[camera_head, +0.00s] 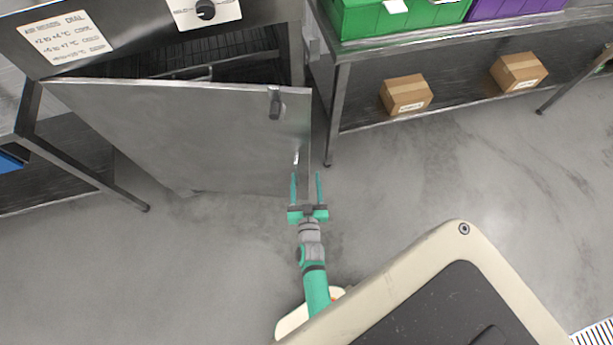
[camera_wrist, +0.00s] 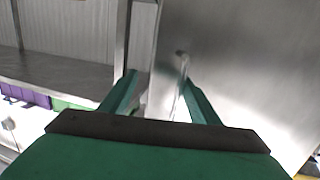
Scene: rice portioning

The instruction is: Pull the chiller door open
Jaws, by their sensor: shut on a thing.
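In the wrist view the gripper's fingers (camera_wrist: 160,95) are on either side of an upright metal handle (camera_wrist: 182,75) on the door's face. The gripper is shut on this handle; the exact contact is partly hidden.
A steel table (camera_head: 345,110) at the right holds a green crate (camera_head: 400,15) and a purple crate (camera_head: 510,8). Cardboard boxes (camera_head: 406,94) sit on its lower shelf. Another table's leg (camera_head: 90,180) stands left of the door. The floor (camera_head: 200,270) before the door is clear.

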